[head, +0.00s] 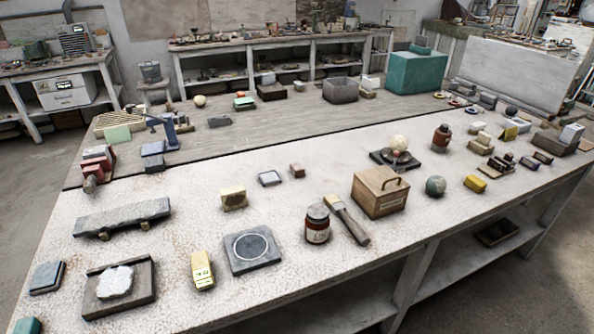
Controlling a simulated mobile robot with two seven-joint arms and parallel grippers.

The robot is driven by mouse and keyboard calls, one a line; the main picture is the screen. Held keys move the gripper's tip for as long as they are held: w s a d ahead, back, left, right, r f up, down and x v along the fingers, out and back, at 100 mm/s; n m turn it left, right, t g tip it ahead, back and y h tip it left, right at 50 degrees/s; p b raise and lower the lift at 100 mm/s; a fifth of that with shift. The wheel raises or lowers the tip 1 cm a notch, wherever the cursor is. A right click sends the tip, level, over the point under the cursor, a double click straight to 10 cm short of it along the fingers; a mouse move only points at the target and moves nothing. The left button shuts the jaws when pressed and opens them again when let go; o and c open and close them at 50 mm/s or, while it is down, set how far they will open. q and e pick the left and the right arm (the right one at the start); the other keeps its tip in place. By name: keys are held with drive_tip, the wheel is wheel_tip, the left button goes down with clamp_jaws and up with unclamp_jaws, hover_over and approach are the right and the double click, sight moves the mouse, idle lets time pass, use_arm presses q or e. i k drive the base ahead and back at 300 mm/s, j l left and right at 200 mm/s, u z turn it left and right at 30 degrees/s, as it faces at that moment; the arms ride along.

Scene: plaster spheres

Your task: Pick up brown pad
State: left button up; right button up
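No thing in the head view is clearly a brown pad. A small reddish-brown block (297,170) lies on the near worktop, right of a small grey-blue tray-like piece (269,178). A larger brown wooden box with a handle (379,192) stands to the right. Small dark brown pieces (543,157) lie at the far right, too small to make out. I cannot tell which of these is the pad. Neither of my grippers shows in this view.
The pale worktop (150,250) is crowded. Near the front are a brown jar (317,224), a brush (347,220), a grey slab with a ring (252,250) and a yellow box (203,270). Free room lies left of the small tray-like piece.

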sight(297, 170)
drive_tip(key=j+u, duration=0.1)
drive_tip(key=u, duration=0.75)
drive_tip(key=i+j+u, duration=0.1)
drive_tip(key=u, duration=0.3)
drive_tip(key=k+l+z, duration=0.1)
drive_tip(key=l+z, duration=0.2)
drive_tip(key=l, duration=0.25)
drive_tip(key=l+z, duration=0.25)
drive_tip(key=l, duration=0.35)
drive_tip(key=k, duration=0.05)
